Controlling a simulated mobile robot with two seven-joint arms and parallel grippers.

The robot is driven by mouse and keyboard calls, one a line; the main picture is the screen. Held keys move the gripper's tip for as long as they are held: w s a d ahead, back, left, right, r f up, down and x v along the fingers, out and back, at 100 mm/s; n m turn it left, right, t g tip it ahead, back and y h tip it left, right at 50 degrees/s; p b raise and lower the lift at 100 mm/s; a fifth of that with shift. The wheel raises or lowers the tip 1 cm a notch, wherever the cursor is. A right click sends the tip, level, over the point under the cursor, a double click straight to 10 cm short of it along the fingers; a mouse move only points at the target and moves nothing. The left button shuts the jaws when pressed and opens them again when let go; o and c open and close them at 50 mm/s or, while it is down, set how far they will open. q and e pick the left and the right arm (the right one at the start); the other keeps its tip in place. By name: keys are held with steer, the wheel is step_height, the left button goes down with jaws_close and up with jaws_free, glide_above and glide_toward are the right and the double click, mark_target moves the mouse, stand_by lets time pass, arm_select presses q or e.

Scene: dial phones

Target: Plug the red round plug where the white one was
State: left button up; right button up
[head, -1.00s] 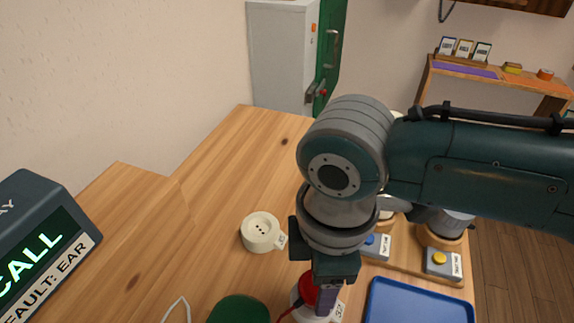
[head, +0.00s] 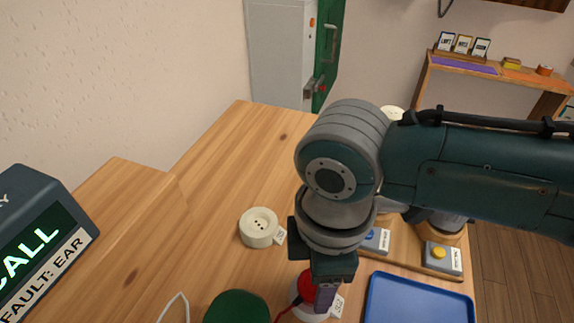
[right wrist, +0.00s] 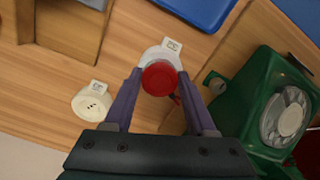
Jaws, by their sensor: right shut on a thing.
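The red round plug (head: 306,285) is between the fingers of my right gripper (head: 324,292), which is shut on it. In the right wrist view the red plug (right wrist: 160,78) is over a white round socket (right wrist: 152,56) with a small label. The plug overlaps this socket; I cannot tell whether it is fully seated. A second round socket (head: 259,226), cream with dark holes and a label, stands empty to the left; it also shows in the right wrist view (right wrist: 91,104). The white plug cannot be made out. My left gripper is out of view.
A green dial phone (right wrist: 278,105) stands close to the gripper. A blue tray (head: 418,302) lies to the right. A wooden board with labelled grey boxes (head: 442,257) is behind it. A dark display (head: 38,240) stands left. Bare table lies around the empty socket.

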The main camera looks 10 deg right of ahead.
steer(key=o, duration=1.3)
steer(key=shift+c, duration=0.2)
steer(key=shift+r, duration=0.25)
step_height(320, 180, up, 9)
steer(key=p, duration=0.2)
steer(key=shift+r+p, duration=0.15)
steer(key=shift+p, duration=0.25)
